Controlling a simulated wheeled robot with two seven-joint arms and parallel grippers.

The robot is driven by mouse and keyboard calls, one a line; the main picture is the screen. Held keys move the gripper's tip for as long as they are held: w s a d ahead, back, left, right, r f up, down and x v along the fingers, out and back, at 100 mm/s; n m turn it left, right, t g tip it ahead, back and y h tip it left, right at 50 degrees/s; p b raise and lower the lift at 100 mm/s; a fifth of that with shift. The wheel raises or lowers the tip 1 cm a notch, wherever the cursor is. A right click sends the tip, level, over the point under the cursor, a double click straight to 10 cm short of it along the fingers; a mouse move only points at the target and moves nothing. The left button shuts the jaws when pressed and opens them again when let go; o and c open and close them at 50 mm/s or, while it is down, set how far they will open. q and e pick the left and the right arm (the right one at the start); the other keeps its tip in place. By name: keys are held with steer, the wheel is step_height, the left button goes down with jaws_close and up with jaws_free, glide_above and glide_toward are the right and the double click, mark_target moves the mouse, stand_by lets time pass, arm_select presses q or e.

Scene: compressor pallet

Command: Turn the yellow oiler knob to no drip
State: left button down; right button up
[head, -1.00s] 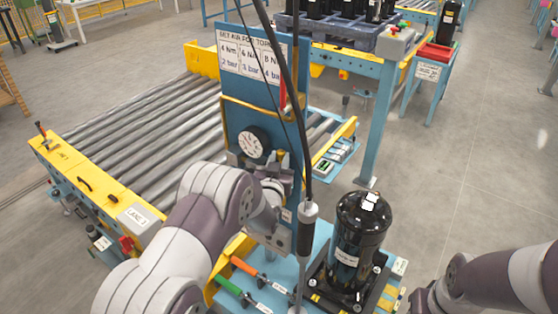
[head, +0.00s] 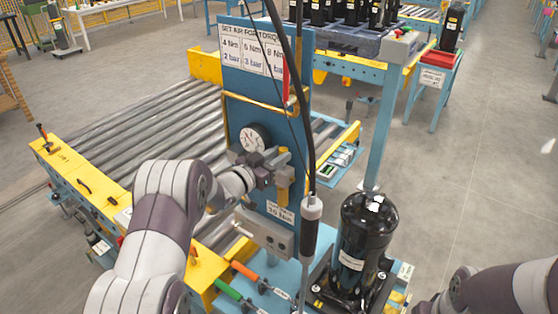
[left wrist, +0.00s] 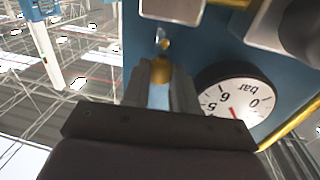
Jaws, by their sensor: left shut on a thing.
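The yellow oiler knob (left wrist: 160,70) shows in the left wrist view between the two fingers of my left gripper (left wrist: 162,82), which is shut on it. A small sight piece and a grey block sit just past the knob on the blue panel. In the head view my left gripper (head: 270,167) is at the air unit on the upright blue panel (head: 300,120), beside the round gauge (head: 254,138). The gripper hides the knob there, and I cannot read its setting. The gauge also shows upside down in the left wrist view (left wrist: 235,102). My right gripper is out of view.
A hanging black-handled tool (head: 310,225) and its cable are just right of the gripper. A black compressor (head: 362,240) stands on the pallet at the lower right. A torque sign (head: 252,52) tops the panel. The roller conveyor (head: 150,130) lies to the left.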

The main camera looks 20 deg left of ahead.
arm_select(q)
steer(key=shift+a+m+g+h, duration=0.15)
steer(key=shift+m+g+h, duration=0.25)
steer(key=shift+m+h, duration=0.25)
steer(key=shift+w+h, duration=0.1)
steer(key=shift+h, duration=0.25)
steer(key=shift+r, duration=0.1)
steer(key=c, duration=0.9)
jaws_free()
steer(key=shift+r, duration=0.1)
